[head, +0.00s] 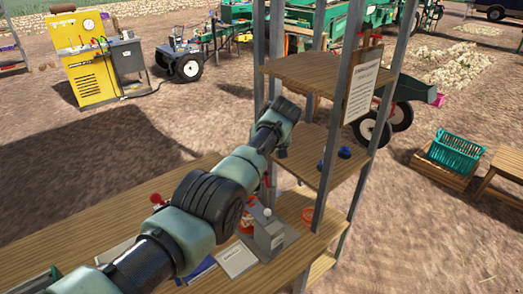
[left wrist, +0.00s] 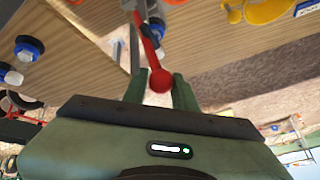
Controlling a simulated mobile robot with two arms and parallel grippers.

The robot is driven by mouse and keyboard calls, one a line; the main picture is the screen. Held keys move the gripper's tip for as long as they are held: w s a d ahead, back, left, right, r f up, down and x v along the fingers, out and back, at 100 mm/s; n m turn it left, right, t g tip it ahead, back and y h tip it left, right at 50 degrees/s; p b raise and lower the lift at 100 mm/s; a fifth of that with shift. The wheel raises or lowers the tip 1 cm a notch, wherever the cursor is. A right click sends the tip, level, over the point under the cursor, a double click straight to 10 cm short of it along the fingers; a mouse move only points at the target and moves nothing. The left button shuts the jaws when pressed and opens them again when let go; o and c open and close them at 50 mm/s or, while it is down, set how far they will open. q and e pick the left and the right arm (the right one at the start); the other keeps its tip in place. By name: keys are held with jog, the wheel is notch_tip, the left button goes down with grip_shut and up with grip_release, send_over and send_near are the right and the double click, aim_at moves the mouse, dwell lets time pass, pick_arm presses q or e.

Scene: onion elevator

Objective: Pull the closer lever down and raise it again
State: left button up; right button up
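In the left wrist view, a red lever (left wrist: 150,47) ends in a red ball knob (left wrist: 160,80). The knob appears between the two fingers of my left gripper (left wrist: 159,82), which are spread apart; I cannot tell whether they touch it. In the head view my left arm reaches from the lower left toward the metal-post shelf, and its fingers are hidden. A red knob (head: 157,198) shows left of the arm, above the wooden bench. I cannot tell whether it is the same lever's. My right gripper is in neither view.
A grey box (head: 268,238) with a white knob stands on the wooden bench (head: 85,235). The shelf (head: 325,72) with posts and a hanging sign (head: 362,90) is close to my arm. Blue knobs (head: 345,152) sit on the lower shelf. Open dirt lies beyond.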

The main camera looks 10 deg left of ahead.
pick_arm(q)
jog(key=o, duration=0.4)
jog(key=shift+s+d+f, duration=0.1)
jog(key=shift+f, duration=0.3)
jog(key=shift+c, duration=0.2)
jog(key=shift+w+r, duration=0.1)
jog(key=shift+w, duration=0.1)
jog(key=shift+r, duration=0.15)
jog(key=shift+s+d+r, duration=0.2)
jog(key=shift+s+r, duration=0.1)
jog(key=shift+r, duration=0.25)
jog(key=b+v, duration=0.1)
jog(key=v, duration=0.5)
jog(key=shift+d+b, duration=0.15)
jog(key=shift+b, duration=0.25)
jog(key=shift+s, duration=0.1)
